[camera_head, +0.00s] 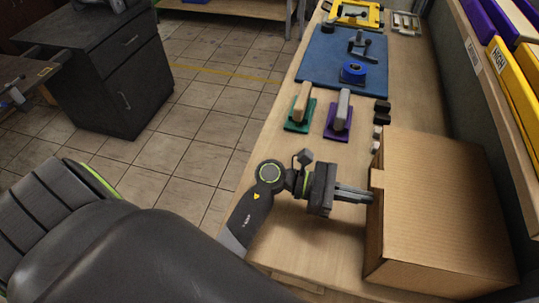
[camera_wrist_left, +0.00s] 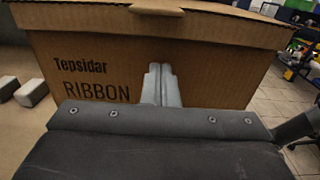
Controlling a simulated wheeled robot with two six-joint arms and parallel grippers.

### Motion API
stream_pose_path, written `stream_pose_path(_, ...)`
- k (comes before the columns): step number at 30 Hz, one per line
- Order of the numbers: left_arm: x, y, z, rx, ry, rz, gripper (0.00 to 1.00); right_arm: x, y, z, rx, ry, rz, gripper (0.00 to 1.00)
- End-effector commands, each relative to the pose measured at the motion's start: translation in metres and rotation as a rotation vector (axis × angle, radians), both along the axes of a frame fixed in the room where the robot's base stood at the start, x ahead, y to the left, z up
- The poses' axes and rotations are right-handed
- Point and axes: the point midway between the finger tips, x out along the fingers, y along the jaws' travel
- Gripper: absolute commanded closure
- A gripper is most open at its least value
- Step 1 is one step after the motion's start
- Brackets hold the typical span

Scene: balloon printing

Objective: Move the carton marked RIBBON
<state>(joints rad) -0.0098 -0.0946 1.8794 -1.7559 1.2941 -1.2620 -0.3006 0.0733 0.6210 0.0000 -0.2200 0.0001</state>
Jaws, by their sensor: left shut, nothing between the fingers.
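The brown carton (camera_head: 445,200) stands on the right part of the wooden bench in the head view. In the left wrist view the carton (camera_wrist_left: 215,75) fills the upper picture, with "Tepsidar" and "RIBBON" printed on the facing side and a lid flap at its top. My left gripper (camera_head: 368,195) is shut and empty, with its fingertips at the carton's left side. In the left wrist view the closed fingers (camera_wrist_left: 160,75) point at the printed side; I cannot tell whether they touch it. My right gripper is not in view.
Two stamps, one on a green base (camera_head: 299,115) and one on a purple base (camera_head: 338,118), stand on the bench beyond the gripper. Small dark blocks (camera_head: 381,112) sit near the carton. A blue mat (camera_head: 330,55) lies farther back. A shelf (camera_head: 500,95) runs along the right.

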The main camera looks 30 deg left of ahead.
Motion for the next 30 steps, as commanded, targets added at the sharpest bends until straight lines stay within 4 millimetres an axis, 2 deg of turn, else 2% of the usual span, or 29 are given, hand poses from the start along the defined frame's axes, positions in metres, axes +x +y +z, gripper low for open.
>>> stream_pose_path(8, -0.014, 0.043, -0.004, 0.007, 0.000, 0.000, 1.00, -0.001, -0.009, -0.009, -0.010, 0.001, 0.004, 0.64)
stream_pose_path(18, -0.031, 0.093, -0.004, 0.005, 0.001, -0.001, 1.00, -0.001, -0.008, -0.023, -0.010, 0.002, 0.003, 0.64)
stream_pose_path(30, -0.048, 0.142, -0.003, 0.004, 0.001, -0.001, 1.00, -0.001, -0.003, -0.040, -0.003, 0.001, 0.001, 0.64)
